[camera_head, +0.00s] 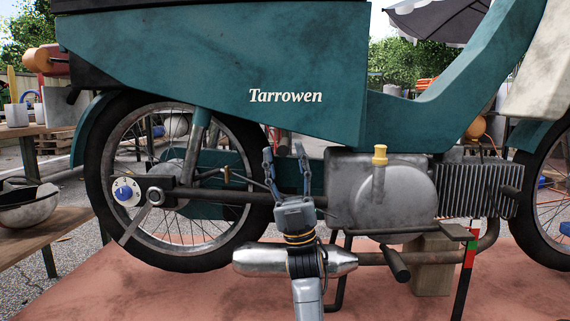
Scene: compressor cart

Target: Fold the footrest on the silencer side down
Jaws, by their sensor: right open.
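The silencer (258,261) is a shiny metal cylinder low beside the rear wheel of the teal moped (200,65). My right gripper (284,152) stands in front of the moped, its two fingers pointing up, apart and empty. Its wrist and forearm cover the middle of the silencer. A dark peg (397,262) sticks out and slopes down below the engine, right of the gripper. A short rod with a brass-coloured part (227,174) sits above the swingarm, left of the gripper. I cannot tell for sure which of these is the footrest. My left gripper is out of view.
The grey engine (352,190) with its yellow cap (380,154) is just right of the gripper. A flat pedal (457,232) and a post with red and green marks (470,246) stand farther right. A wooden block (432,270) is underneath. A bench with a metal bowl (25,207) is left.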

